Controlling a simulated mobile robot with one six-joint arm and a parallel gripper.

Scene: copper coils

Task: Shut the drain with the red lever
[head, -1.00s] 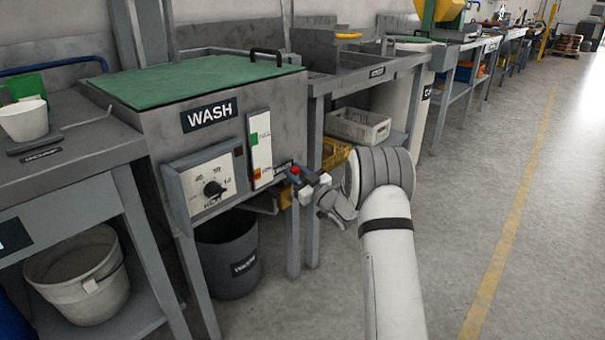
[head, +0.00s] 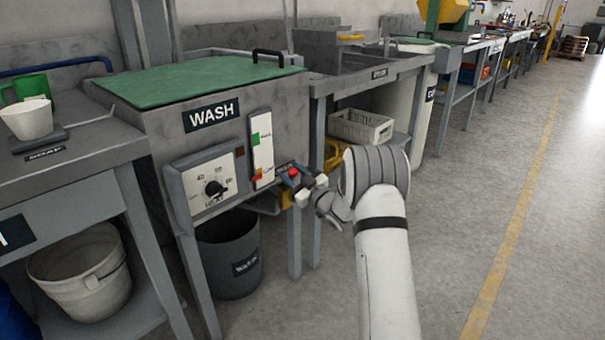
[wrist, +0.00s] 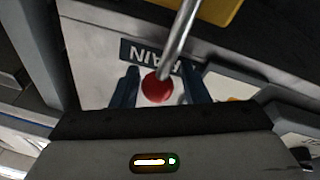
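The red lever's round red knob (wrist: 157,88) is on a thin metal rod (wrist: 181,30) in the wrist view, in front of an upside-down label ending in "AIN" (wrist: 150,53). The knob appears between the two dark blue fingers of my gripper (wrist: 160,88), with small gaps beside it, so the gripper looks open. In the head view the red knob (head: 293,172) is at my gripper (head: 299,188), beside the lower right front of the WASH tank (head: 205,150). Whether the fingers reach fully around the knob in depth is unclear.
A dial panel (head: 188,205) and a white level strip (head: 261,135) are left of the lever. A dark bucket (head: 228,275) stands under the tank. A sink bench (head: 345,85) adjoins on the right, with a crate (head: 375,128) below. The floor (head: 450,270) at right is clear.

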